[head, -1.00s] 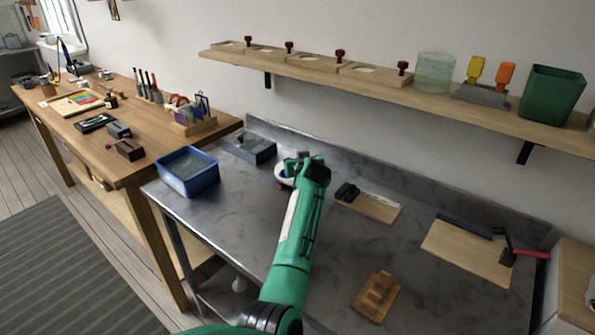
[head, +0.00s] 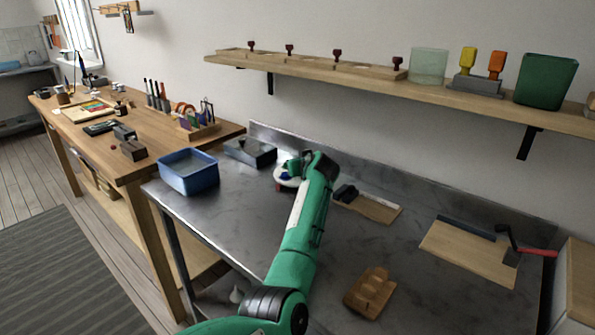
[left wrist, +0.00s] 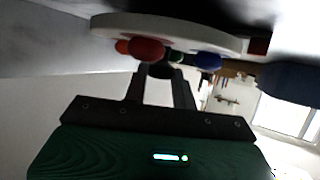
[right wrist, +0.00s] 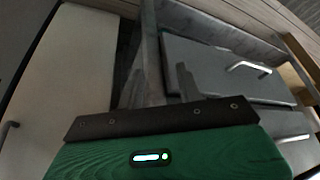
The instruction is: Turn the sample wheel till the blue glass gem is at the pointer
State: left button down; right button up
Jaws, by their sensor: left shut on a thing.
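The sample wheel (head: 284,184) is a pale disc on the metal bench, partly hidden behind my left gripper in the head view. I cannot make out the pointer for certain. My right gripper (right wrist: 158,78) is open and empty, away from the wheel.
A blue tub (head: 188,174) and a grey tray (head: 250,152) stand left of the wheel. Boards (head: 466,252) lie to the right, and a wooden block (head: 369,292) is at the front. A shelf (head: 300,67) runs above. The bench between them is mostly clear.

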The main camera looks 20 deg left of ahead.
pick_arm(q)
jog(key=shift+b, duration=0.35)
pick_arm(e)
jog(key=shift+w+a+f+t+y, duration=0.45)
jog(key=shift+w+a+t, duration=0.3)
jog(key=shift+a, duration=0.1)
pick_arm(q)
jog(key=c, duration=1.1)
grip_release()
jog(key=shift+c, duration=0.2)
